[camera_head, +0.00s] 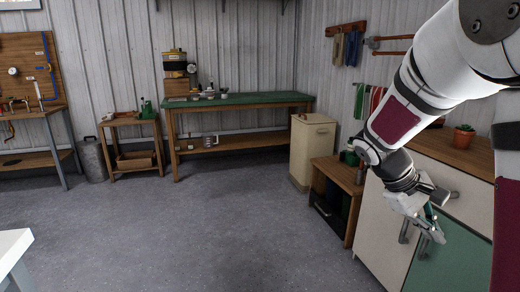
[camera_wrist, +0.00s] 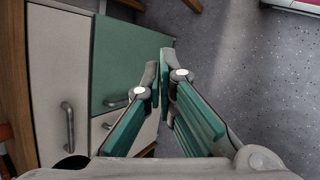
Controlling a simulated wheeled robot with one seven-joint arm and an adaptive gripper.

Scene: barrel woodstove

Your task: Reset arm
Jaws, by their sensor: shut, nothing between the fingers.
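My gripper (camera_head: 432,232) hangs from my white arm at the right of the head view, in front of the cabinet with cream and green doors. In the wrist view my gripper (camera_wrist: 158,75) shows its two teal-sided fingers with their grey tips together and nothing held between them. The cabinet's green front (camera_wrist: 125,55) and a cream door (camera_wrist: 58,80) lie to the left of the fingers in the wrist view. In the head view the green front (camera_head: 440,265) is just below and behind the fingers. My arm hides part of the cabinet and its top.
A low wooden stand (camera_head: 345,180) and a cream cabinet (camera_head: 312,150) stand left of my arm. A green-topped workbench (camera_head: 245,101) runs along the back wall. A white surface (camera_head: 14,245) is at lower left. The grey floor between is clear.

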